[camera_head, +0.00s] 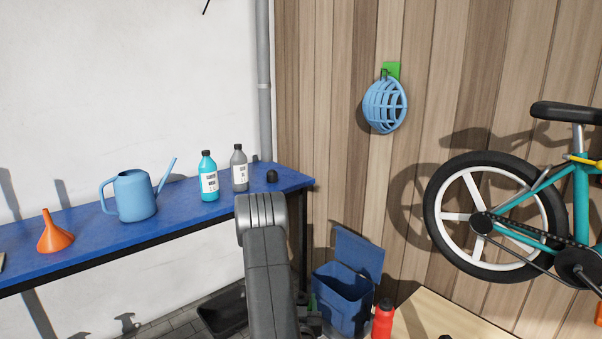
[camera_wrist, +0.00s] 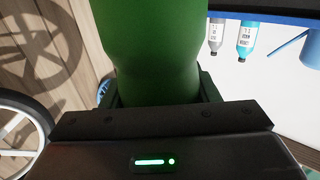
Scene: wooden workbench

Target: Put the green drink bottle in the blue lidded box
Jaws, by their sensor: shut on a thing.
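The green drink bottle (camera_wrist: 150,45) fills the middle of the wrist view, close to the camera. My gripper (camera_wrist: 157,88) is shut on it, with a dark finger at each side. In the head view my arm hides most of the gripper, and only a small patch of green (camera_head: 313,303) shows beside it. The blue lidded box (camera_head: 343,299) stands just right of my gripper in the head view. Its lid (camera_head: 359,254) is raised and leans back, so the top is open. The inside bottom of the box is hidden.
A red bottle (camera_head: 383,320) stands close to the box's right side, by a light wooden top (camera_head: 440,312). A dark tray (camera_head: 224,312) lies left of my arm. The blue table (camera_head: 80,248) holds a watering can (camera_head: 134,195), a funnel (camera_head: 54,236) and two bottles. A bicycle (camera_head: 520,225) is at right.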

